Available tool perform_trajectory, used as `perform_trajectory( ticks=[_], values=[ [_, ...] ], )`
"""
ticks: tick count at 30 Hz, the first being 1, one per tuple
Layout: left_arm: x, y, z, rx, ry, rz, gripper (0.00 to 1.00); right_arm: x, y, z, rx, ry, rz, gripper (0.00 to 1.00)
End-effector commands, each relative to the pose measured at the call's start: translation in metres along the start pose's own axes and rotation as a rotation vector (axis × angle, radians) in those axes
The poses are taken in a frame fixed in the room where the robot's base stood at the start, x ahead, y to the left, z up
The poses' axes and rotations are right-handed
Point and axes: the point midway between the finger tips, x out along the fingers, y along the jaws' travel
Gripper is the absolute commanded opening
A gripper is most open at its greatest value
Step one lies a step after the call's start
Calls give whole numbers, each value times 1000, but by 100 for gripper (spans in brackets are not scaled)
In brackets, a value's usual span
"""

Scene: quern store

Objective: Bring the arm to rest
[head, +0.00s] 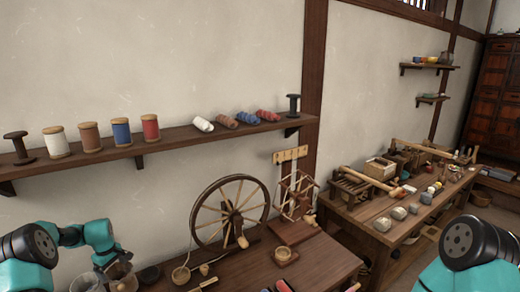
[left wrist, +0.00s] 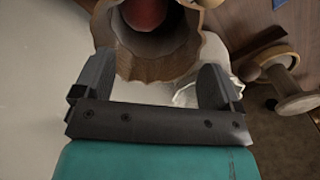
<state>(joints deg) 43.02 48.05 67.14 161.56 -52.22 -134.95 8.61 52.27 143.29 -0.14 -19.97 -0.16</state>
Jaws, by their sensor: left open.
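My left arm (head: 98,234) reaches in from the left and bends down at the bottom left of the head view. Its gripper (head: 114,266) hangs there over a few small vessels. In the left wrist view the gripper (left wrist: 155,78) is open, its two dark fingers spread apart. A brown container with a wavy rim (left wrist: 150,62) shows just past the fingers, with something red inside. I cannot tell whether the fingers touch it. Of my right arm only a rounded joint (head: 472,243) shows; its gripper is out of view.
A wall shelf (head: 170,138) with thread spools runs above the left arm. A spinning wheel (head: 231,212) stands on the wooden table (head: 318,262) to the right. A wooden spool (left wrist: 290,93) lies right of the gripper. A cluttered workbench (head: 375,222) stands farther right.

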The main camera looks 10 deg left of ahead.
Motion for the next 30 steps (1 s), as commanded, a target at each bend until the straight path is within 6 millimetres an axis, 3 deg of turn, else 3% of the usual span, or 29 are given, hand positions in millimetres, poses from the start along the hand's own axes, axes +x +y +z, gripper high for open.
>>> perform_trajectory(
  ticks=[3,7,15,30],
  values=[
    [20,0,0,-1,-1,-1,90,0,0,0,0,0,0,43],
    [-7,0,-1,0,3,2,90,0,0,0,0,0,0,43],
    [-38,0,0,1,1,-1,90,0,0,0,0,0,0,43],
    [-44,1,1,3,-1,-1,90,0,0,0,0,0,0,43]
  ],
)
